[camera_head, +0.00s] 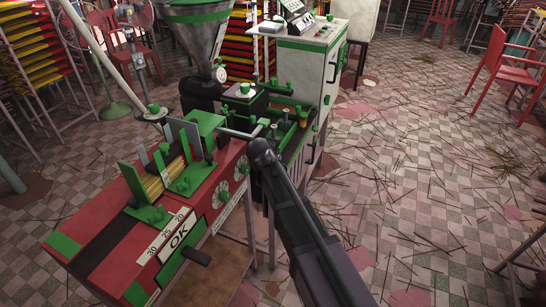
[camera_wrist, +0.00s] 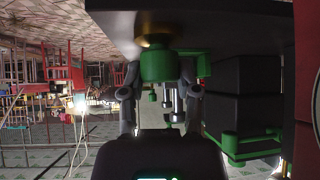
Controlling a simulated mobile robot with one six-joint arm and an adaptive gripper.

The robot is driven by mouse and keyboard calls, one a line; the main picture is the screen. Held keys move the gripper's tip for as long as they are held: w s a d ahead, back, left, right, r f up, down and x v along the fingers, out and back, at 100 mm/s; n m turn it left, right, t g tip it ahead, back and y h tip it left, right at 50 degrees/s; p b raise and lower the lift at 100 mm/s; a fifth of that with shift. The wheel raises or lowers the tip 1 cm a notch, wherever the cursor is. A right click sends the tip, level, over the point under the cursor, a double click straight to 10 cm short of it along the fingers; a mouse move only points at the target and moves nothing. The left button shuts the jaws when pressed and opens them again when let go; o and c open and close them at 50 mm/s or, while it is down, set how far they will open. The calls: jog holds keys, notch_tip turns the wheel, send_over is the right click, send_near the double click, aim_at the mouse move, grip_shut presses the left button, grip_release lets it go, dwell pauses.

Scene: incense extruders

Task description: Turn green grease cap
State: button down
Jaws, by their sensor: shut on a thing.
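The green grease cap (camera_wrist: 158,66) is a rounded green piece in the middle of the wrist view, below a brass-coloured part and a dark overhanging surface. My gripper (camera_wrist: 158,74) has one finger on each side of the cap and is shut on it. Metal cylinders show just beyond the fingers. In the head view my dark arm reaches up to the red and green extruder machine (camera_head: 190,215); the fingers and the held cap cannot be made out there.
A green bracket (camera_wrist: 205,66) and dark blocks (camera_wrist: 242,105) stand close to the right finger in the wrist view. A white cabinet (camera_head: 305,75) stands behind the machine. The tiled floor at right is strewn with sticks, with red chairs (camera_head: 515,65) beyond.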

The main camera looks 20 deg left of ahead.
jog(key=shift+c, duration=1.6)
grip_release()
jog(key=shift+n+y, duration=0.4)
jog(key=shift+n, duration=0.1)
